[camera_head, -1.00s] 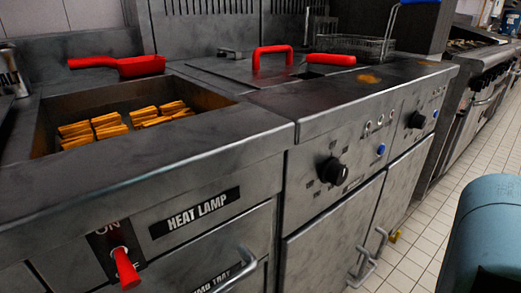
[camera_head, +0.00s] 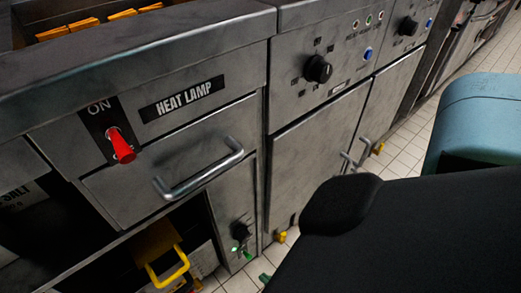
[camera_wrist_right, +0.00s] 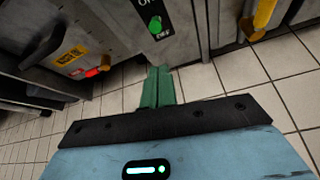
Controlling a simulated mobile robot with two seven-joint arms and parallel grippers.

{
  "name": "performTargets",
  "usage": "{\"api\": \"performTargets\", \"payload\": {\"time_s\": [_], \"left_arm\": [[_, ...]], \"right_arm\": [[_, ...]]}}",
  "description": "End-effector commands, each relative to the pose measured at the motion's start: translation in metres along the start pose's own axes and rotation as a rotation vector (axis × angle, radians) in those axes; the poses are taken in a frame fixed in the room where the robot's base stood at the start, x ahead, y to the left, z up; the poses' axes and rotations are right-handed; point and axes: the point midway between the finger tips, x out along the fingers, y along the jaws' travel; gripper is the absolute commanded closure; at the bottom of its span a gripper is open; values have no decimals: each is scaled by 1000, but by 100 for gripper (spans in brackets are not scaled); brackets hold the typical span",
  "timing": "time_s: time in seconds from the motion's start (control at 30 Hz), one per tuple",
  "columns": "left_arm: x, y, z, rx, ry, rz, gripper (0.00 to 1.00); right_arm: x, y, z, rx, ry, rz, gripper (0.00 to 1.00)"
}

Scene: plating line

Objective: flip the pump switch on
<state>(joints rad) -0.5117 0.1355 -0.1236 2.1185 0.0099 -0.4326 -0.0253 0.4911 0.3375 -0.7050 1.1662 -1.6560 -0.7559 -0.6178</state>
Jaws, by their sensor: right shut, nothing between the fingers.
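A small switch with a green knob (camera_wrist_right: 155,24) sits on a dark plate marked ON and OFF in the right wrist view. Its knob end is near the OFF word; no pump label is readable. In the head view, a small dark control with green parts (camera_head: 246,254) low on the cabinet looks like the same switch. My right gripper (camera_wrist_right: 158,72) has green fingers shut together and empty, just below the switch plate and apparently apart from the knob. In the head view only a green bit of the right gripper (camera_head: 264,278) shows past my black arm. My left gripper is not in view.
A red heat lamp switch (camera_head: 122,147) and a drawer handle (camera_head: 200,177) are above. A yellow handle (camera_head: 170,270) sits in the open bay at lower left. A black knob (camera_head: 318,69) is on the right cabinet. Tiled floor (camera_wrist_right: 245,85) lies below.

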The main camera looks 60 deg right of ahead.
Motion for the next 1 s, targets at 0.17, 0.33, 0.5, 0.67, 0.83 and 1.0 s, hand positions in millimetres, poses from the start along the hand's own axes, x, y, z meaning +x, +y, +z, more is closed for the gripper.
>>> {"api": "performTargets", "payload": {"time_s": [0.17,0.33,0.5,0.67,0.83,1.0], "left_arm": [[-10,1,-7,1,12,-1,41],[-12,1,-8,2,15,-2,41],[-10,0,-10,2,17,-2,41],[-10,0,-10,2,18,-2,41],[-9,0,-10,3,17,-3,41],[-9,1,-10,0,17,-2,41]], "right_arm": [[-23,1,5,-1,1,1,100],[-31,1,6,-1,1,1,100],[-31,1,5,-1,1,0,100],[-31,1,5,-1,1,0,100],[-31,1,5,-1,2,0,100],[-31,1,5,-1,2,0,100]]}}
